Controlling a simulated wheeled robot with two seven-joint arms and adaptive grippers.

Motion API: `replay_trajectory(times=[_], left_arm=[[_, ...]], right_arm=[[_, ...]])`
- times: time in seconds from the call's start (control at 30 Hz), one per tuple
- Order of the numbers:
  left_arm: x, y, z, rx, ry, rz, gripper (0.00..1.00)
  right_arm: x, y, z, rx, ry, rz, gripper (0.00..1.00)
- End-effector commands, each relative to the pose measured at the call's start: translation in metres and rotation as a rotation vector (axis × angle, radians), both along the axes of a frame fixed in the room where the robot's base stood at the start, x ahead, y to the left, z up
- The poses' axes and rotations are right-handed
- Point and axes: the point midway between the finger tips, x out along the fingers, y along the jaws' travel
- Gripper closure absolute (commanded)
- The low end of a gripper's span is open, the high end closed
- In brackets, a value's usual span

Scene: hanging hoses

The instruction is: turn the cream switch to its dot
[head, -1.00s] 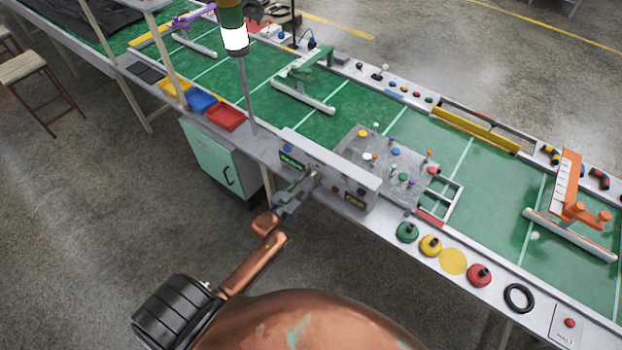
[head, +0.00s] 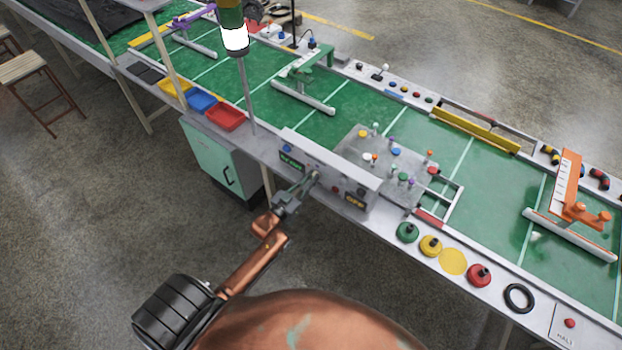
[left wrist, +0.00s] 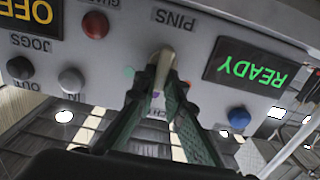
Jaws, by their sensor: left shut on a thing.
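The cream switch (left wrist: 163,62) is a pale lever on the grey control panel, below the upside-down word PINS in the left wrist view. My left gripper (left wrist: 160,82) is shut on it, with a dark green finger on each side of the lever. A small teal dot (left wrist: 129,72) shows left of the lever and a purple spot (left wrist: 157,94) below it, partly between the fingers. I cannot tell which dot belongs to the switch. In the head view my left gripper (head: 306,184) meets the front of the panel (head: 327,183). My right gripper is not in view.
The panel also carries a green READY display (left wrist: 247,68), an amber OFF display (left wrist: 28,14), a red button (left wrist: 95,25), a blue button (left wrist: 239,117) and dark and grey knobs. A signal pole (head: 245,95) stands left of the panel. A plate with coloured pegs (head: 417,186) lies behind.

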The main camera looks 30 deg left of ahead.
Motion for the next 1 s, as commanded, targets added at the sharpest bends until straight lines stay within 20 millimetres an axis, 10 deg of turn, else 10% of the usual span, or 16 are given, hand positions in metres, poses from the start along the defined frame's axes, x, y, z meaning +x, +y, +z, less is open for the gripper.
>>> replay_trajectory(times=[1.0], left_arm=[[-0.001, -0.01, -0.005, 0.75, -0.059, 0.0, 1.0]], right_arm=[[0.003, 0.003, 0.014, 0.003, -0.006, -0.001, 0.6]])
